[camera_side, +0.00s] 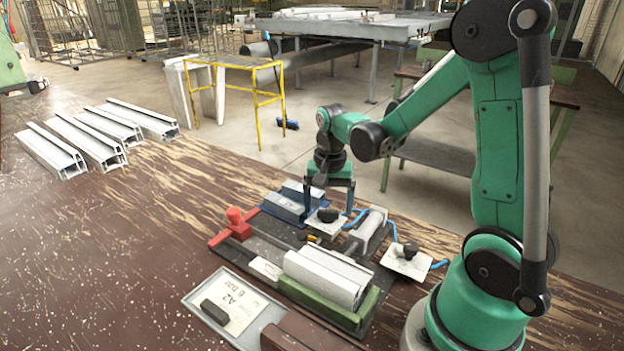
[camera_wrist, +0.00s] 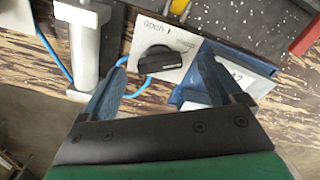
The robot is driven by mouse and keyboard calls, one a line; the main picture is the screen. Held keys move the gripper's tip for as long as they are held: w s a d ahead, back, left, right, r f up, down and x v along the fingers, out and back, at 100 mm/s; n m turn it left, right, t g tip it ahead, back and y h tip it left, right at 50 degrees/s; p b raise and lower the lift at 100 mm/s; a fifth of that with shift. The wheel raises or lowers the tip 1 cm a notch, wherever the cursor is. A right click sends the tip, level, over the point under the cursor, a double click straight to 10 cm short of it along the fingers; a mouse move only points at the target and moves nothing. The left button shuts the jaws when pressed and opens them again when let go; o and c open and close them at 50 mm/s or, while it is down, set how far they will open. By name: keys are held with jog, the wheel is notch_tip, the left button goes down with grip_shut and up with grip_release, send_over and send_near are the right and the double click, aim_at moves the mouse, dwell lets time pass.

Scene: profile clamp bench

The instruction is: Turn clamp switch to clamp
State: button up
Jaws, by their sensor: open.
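A black switch knob (camera_side: 327,214) sits on a white plate with blue hoses. In the wrist view the knob (camera_wrist: 160,60) shows close up, its grip bar lying roughly across the picture. The plate (camera_wrist: 185,25) reads "open" beyond the knob; a second marking beside it is too small to read. My gripper (camera_side: 328,205) is open and points down over this knob. In the wrist view its fingers (camera_wrist: 163,62) stand on either side of the knob, apart from it. A second black knob (camera_side: 408,249) sits on another white plate (camera_side: 398,265) to the right; its label is unreadable.
A grey cylinder (camera_side: 368,228) stands between the two plates. Blue-grey blocks (camera_side: 284,207) lie just behind-left of my gripper. A red clamp part (camera_side: 237,222) and a white profile in a green holder (camera_side: 325,305) are nearby. Several white profiles (camera_side: 90,140) lie far left.

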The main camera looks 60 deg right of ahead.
aim_at(328, 211)
jog(key=shift+r, duration=2.35)
jog(key=s+a+r+n+t, duration=0.1)
jog(key=a+r+n+t, duration=0.3)
jog(key=a+n+t, duration=0.3)
jog(key=a+n, duration=0.5)
jog(key=shift+s+r, duration=0.15)
jog(key=shift+s, duration=0.25)
